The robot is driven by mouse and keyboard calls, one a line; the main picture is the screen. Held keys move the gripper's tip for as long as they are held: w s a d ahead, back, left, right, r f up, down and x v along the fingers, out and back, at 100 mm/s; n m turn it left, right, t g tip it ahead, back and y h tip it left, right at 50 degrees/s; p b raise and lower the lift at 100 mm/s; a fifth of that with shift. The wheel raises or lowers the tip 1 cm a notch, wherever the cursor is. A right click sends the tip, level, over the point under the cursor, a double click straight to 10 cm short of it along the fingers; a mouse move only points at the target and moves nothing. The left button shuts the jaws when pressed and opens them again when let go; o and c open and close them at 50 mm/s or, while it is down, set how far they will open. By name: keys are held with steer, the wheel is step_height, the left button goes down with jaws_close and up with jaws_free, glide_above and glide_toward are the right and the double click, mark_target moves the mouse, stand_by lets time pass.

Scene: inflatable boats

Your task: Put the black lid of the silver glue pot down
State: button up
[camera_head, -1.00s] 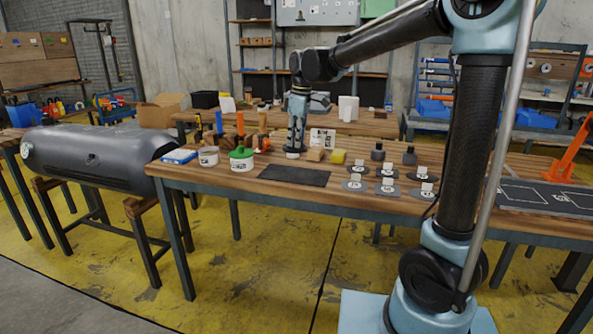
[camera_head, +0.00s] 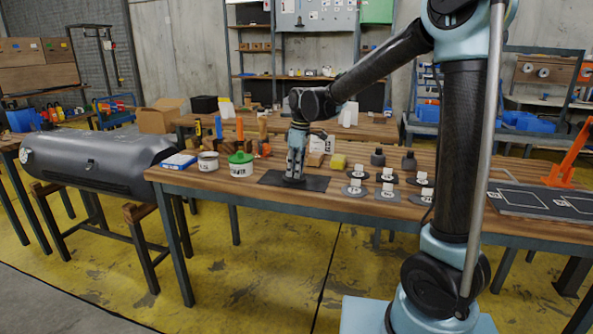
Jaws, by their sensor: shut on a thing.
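My gripper (camera_head: 293,178) points down at the black mat (camera_head: 268,179) near the front edge of the wooden bench. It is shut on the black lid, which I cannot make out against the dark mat. I cannot tell whether the lid touches the mat. A pale, silvery round pot (camera_head: 208,162) stands at the left of the bench. A pot with a green lid (camera_head: 240,165) stands beside it. My gripper hides part of the bench behind it, and I cannot tell for certain which pot is the silver glue pot.
An orange stand (camera_head: 568,160) is at far right.

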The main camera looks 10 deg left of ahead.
steer(key=o, duration=0.8)
steer(key=shift+o, duration=0.2)
step_height(320, 180, up, 12)
steer(key=d, duration=0.1)
steer(key=shift+d, duration=0.25)
steer(key=s+d+f+m, duration=0.2)
steer(key=s+d+m, duration=0.1)
steer(key=d, duration=0.5)
steer(key=s+d+f+m+t, duration=0.1)
steer(key=s+d+f+m, duration=0.15)
steer(key=d, duration=0.65)
steer(key=s+d+f+m, duration=0.1)
steer(key=s+d+m, duration=0.2)
steer(key=d, duration=0.5)
steer(key=s+d+f+m+t+h, duration=0.1)
steer(key=s+d+f+m, duration=0.7)
steer(key=s+d+f, duration=0.6)
steer(key=shift+s+f, duration=0.35)
steer(key=shift+f, duration=0.15)
